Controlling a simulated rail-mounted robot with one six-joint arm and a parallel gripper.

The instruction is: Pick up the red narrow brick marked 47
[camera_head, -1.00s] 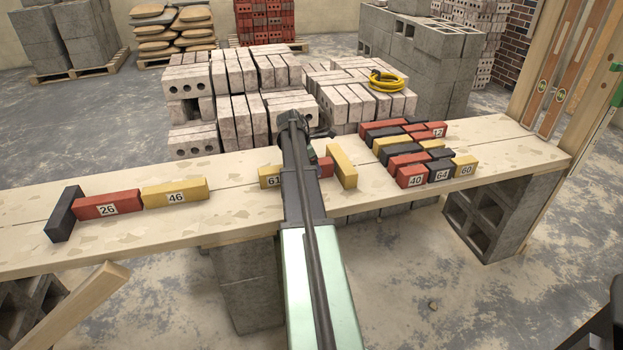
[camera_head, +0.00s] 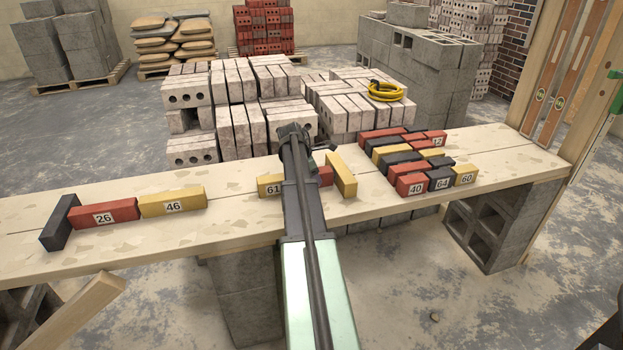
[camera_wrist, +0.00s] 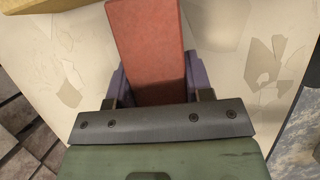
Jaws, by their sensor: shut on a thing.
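In the wrist view my gripper (camera_wrist: 157,82) is shut on a red brick (camera_wrist: 152,42), with a purple-grey finger along each side of it. The brick's plain red face fills the space between the fingers, and no number shows on it. In the head view only a small part of the red brick (camera_head: 326,176) shows to the right of my arm, which hides the rest and the fingers. It is between the yellow brick 61 (camera_head: 269,185) and a plain yellow brick (camera_head: 342,174) set crosswise. I cannot tell whether it touches the plank.
The plank bench (camera_head: 230,213) carries a black brick (camera_head: 60,221), red brick 26 (camera_head: 104,213) and yellow brick 46 (camera_head: 172,201) at left. Closely packed bricks, including red 40 (camera_head: 412,184), black 64 (camera_head: 441,179) and yellow 60 (camera_head: 464,174), lie at right. The plank between 46 and 61 is clear.

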